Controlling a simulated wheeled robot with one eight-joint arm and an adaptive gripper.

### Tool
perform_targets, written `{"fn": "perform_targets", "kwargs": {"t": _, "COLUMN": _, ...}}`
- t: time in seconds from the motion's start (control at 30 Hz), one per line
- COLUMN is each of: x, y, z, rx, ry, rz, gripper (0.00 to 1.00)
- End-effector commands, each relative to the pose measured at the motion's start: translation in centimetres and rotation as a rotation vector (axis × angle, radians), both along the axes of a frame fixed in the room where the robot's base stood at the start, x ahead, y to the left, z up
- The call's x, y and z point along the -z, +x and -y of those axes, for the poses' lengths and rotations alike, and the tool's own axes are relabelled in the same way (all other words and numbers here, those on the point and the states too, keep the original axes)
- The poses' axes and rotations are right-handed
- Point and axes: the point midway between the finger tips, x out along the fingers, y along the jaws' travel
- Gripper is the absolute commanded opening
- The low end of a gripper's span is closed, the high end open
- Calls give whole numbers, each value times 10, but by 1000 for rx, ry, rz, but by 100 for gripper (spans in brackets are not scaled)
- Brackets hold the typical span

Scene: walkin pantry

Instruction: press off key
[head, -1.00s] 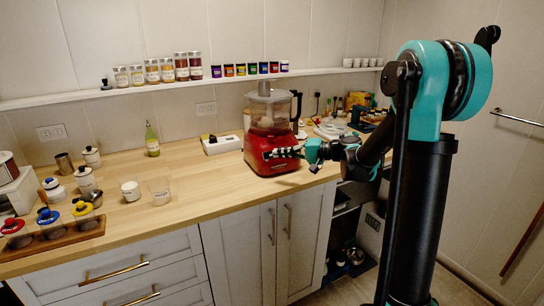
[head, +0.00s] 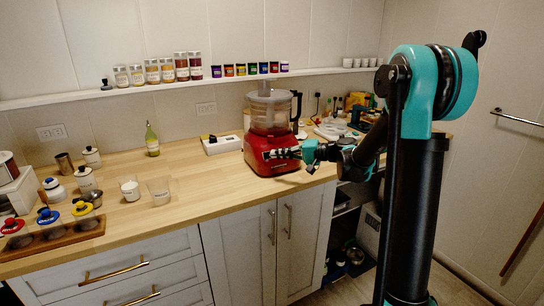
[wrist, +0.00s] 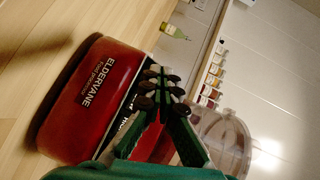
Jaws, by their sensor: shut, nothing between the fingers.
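The red food processor (head: 257,160) stands on the wooden counter with a clear bowl (head: 269,110) on top. In the wrist view its red base (wrist: 75,105) fills the left side, with white "ELDERVANE Food processor" lettering. A dark panel (wrist: 127,108) with partly visible white lettering runs along the base beside my fingers. My gripper (head: 284,153) is shut and empty, at the front of the base. In the wrist view my gripper's fingertips (wrist: 160,82) overlap the panel. They hide part of it, and I cannot make out the off key or tell whether they touch the panel.
A white box with a dark top (head: 221,144) and a green bottle (head: 152,140) stand left of the processor. Jars and glasses stand farther left. Items crowd the counter behind my arm.

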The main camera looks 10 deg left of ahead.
Motion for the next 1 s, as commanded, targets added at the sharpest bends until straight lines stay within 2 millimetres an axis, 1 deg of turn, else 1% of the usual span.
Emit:
{"fn": "perform_targets", "kwargs": {"t": 0.67, "x": 0, "y": 0, "z": 0, "rx": 0, "ry": 0, "rz": 0, "gripper": 0}}
{"fn": "perform_targets", "kwargs": {"t": 1.0, "x": 4, "y": 6, "z": -4, "rx": -1, "ry": 0, "rz": 0, "gripper": 0}}
